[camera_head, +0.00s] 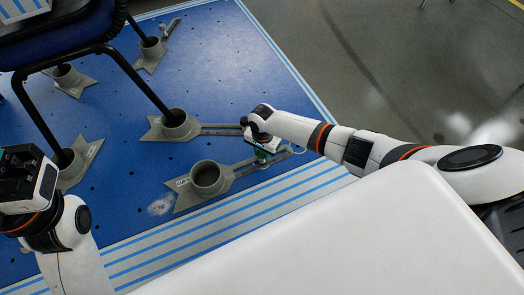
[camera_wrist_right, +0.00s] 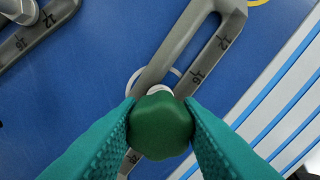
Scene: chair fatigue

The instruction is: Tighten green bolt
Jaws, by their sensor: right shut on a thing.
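The green bolt (camera_wrist_right: 160,127) shows close up in the right wrist view as a dark green knob over the slot of a grey slotted bar (camera_wrist_right: 178,52). The teal fingers of my right gripper (camera_wrist_right: 161,135) press on it from both sides. In the head view my right gripper (camera_head: 262,155) is low over the slotted arm of the front grey clamp (camera_head: 182,187), and the bolt cannot be made out clearly there. My left gripper (camera_head: 12,170) is at the left edge, partly cut off, away from the bolt; its fingers are not clear.
A dark chair (camera_head: 62,45) stands with its legs in grey cup clamps on the blue perforated plate (camera_head: 125,185). Another slotted bar (camera_wrist_right: 38,38) lies at the upper left of the wrist view. Blue and white stripes (camera_head: 205,245) edge the plate. Grey floor (camera_head: 400,70) is open at right.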

